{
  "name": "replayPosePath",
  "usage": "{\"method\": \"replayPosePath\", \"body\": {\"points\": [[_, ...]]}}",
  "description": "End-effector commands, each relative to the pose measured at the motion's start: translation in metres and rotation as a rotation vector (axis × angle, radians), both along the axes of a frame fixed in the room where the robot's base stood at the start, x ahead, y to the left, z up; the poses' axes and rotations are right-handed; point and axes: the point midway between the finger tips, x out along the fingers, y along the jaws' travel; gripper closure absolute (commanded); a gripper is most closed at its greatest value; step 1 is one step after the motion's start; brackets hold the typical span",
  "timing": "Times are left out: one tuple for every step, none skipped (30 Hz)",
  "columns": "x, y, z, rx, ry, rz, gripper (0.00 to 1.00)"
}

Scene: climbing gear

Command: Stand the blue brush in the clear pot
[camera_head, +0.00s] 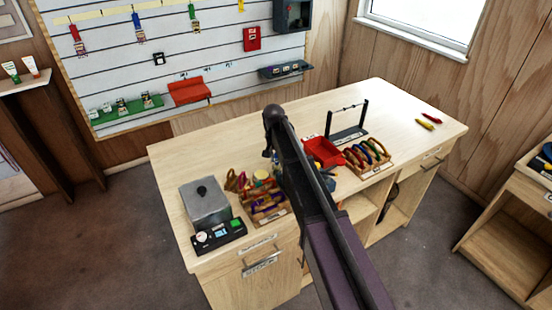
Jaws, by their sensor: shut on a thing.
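My arm rises from the bottom right and crosses the middle of the workbench. Its far end is a dark joint above the bench, with a small dark part hanging below it. I cannot make out my gripper's fingers; they seem hidden behind the arm. Small blue bits (328,183) show just right of the arm, near the bench's front, too small and covered to identify as the blue brush. I cannot pick out the clear pot; it may be behind the arm.
The workbench (225,154) holds a grey lidded box (205,202), a wooden tray of coloured gear (266,219), a red bin (323,152), a rack of carabiners (385,163) and a dark stand (348,133). Its back left is clear. A slatted wall board (120,65) stands behind.

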Motion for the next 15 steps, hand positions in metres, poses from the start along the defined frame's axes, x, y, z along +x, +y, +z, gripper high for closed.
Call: {"method": "replayPosePath", "body": {"points": [[0.0, -0.0001, -0.0019, 0.0, 0.0, 0.0, 1.0], [0.0, -0.0001, -0.0022, 0.0, 0.0, 0.0, 1.0], [0.0, -0.0001, -0.0025, 0.0, 0.0, 0.0, 1.0], [0.0001, -0.0002, -0.0027, 0.0, 0.0, 0.0, 1.0], [0.0001, -0.0002, -0.0028, 0.0, 0.0, 0.0, 1.0], [0.0001, -0.0002, -0.0028, 0.0, 0.0, 0.0, 1.0], [0.0001, -0.0002, -0.0027, 0.0, 0.0, 0.0, 1.0], [0.0001, -0.0002, -0.0027, 0.0, 0.0, 0.0, 1.0], [0.0001, -0.0003, -0.0026, 0.0, 0.0, 0.0, 1.0], [0.0001, -0.0003, -0.0025, 0.0, 0.0, 0.0, 1.0], [0.0001, -0.0003, -0.0025, 0.0, 0.0, 0.0, 1.0], [0.0001, -0.0003, -0.0025, 0.0, 0.0, 0.0, 1.0], [0.0001, -0.0003, -0.0025, 0.0, 0.0, 0.0, 1.0], [0.0001, -0.0004, -0.0025, 0.0, 0.0, 0.0, 0.67], [0.0001, -0.0004, -0.0025, 0.0, 0.0, 0.0, 0.55]]}}
